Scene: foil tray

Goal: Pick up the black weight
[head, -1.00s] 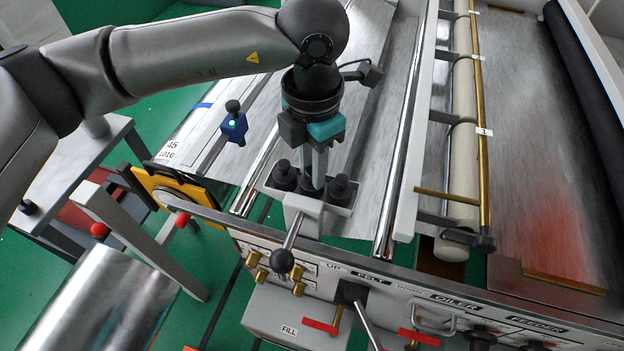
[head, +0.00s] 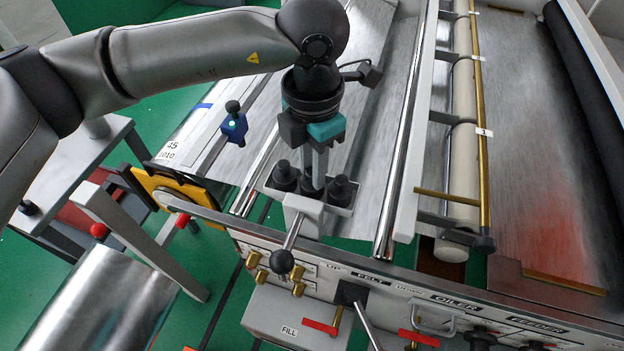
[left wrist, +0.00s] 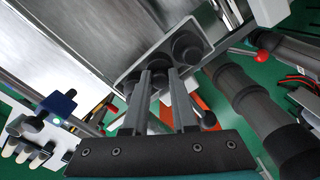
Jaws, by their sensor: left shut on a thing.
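Black knobbed weights stand in a small grey tray (head: 338,211) on the machine's front rail. One black weight (head: 285,180) stands left of my left gripper (head: 313,184) and another black weight (head: 341,189) stands right of it. My left gripper points straight down into the tray between these two and is shut on the middle black weight, mostly hidden by the fingers in the head view. In the left wrist view this held weight (left wrist: 160,62) shows between the two fingers, still down among the others. My right gripper is in neither view.
A blue clamp with a black knob (head: 234,126) stands on the bed to the left. A lever with a black ball (head: 282,261) rises just in front of the tray. Bright rails (head: 401,150) and a cream roller (head: 464,155) lie to the right.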

